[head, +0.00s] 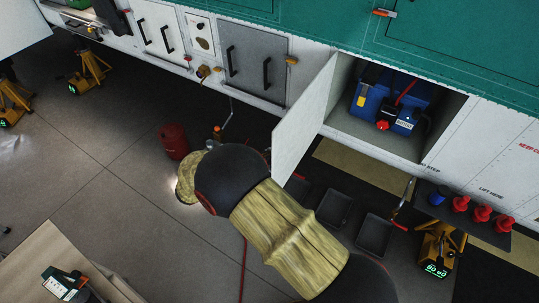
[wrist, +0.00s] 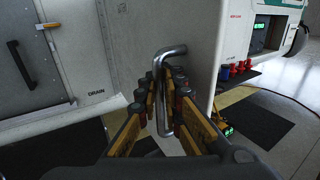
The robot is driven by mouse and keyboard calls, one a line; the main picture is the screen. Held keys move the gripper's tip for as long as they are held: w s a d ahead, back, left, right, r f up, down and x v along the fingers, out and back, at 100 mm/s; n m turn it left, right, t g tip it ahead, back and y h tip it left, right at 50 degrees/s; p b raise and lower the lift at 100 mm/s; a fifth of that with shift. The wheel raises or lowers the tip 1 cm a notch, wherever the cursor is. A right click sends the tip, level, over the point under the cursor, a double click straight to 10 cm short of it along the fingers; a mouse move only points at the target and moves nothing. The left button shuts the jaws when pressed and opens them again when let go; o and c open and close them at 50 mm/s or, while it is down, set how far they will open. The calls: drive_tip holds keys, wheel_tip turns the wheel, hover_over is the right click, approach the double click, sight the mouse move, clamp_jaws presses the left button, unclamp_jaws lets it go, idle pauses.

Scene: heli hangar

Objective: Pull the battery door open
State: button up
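The battery door (head: 306,120) is a white panel swung well out from the helicopter's side in the head view. Behind it the bay is open and shows a blue battery (head: 388,101) with a red knob and red cable. In the wrist view the door (wrist: 186,34) fills the middle, with a bent metal handle (wrist: 158,66) on its face. My gripper (wrist: 163,82) has its fingers on either side of this handle, very near it; I cannot tell whether they press on it. In the head view my arm hides the gripper.
Dark trays (head: 335,208) lie on the floor below the bay. A yellow jack (head: 437,250) and a shelf with red and blue items (head: 462,213) stand at the right. A red canister (head: 174,141) is left of my arm. A wooden table (head: 50,262) is at lower left.

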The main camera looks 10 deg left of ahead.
drive_tip(key=shift+o, duration=0.7)
drive_tip(key=shift+s, duration=0.1)
drive_tip(key=shift+a, duration=0.1)
drive_tip(key=v, duration=1.2)
